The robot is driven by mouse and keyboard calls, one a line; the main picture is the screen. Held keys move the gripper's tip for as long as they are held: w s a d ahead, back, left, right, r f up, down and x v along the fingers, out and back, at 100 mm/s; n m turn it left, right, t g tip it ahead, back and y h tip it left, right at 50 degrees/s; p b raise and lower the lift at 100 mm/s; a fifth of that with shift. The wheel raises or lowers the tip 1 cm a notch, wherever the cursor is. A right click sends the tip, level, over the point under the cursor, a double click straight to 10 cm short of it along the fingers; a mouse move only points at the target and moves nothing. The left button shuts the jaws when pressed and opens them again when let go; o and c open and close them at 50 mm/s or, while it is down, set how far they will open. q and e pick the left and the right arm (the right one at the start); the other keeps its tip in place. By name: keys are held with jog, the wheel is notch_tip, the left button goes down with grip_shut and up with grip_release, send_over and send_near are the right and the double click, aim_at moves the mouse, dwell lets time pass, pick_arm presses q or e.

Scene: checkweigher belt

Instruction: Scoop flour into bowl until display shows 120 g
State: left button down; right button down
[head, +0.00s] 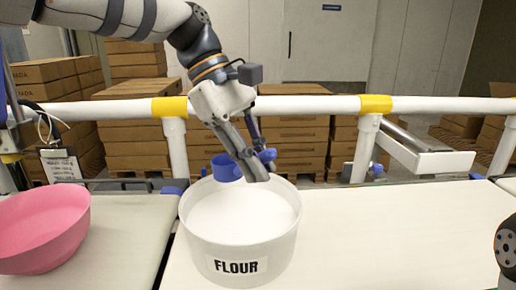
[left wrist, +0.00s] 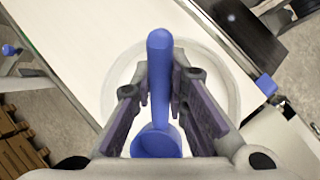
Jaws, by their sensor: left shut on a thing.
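My left gripper (head: 254,170) is shut on the handle of a blue scoop (head: 226,168), above the white flour tub. The scoop's handle and cup also show between the fingers in the left wrist view (left wrist: 158,90). I cannot tell whether the cup holds flour. The flour tub (head: 238,264), labelled FLOUR, stands on the pale belt, with a white, level surface of flour (head: 240,212) inside. The pink bowl (head: 40,232) stands at the left on another belt section. I cannot see into its bottom. No weight display is readable. My right gripper is not in view.
A white rail (head: 320,105) with yellow joints runs behind the belt. Stacked cardboard boxes (head: 135,125) stand beyond it. The belt right of the tub (head: 400,230) is clear. A gap separates the two belt sections between bowl and tub.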

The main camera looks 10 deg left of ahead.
pick_arm(q)
notch_tip(320, 180, down, 12)
jog(key=shift+w+f, duration=0.1)
dwell(0.5)
dwell(0.9)
jog(key=shift+r, duration=6.05)
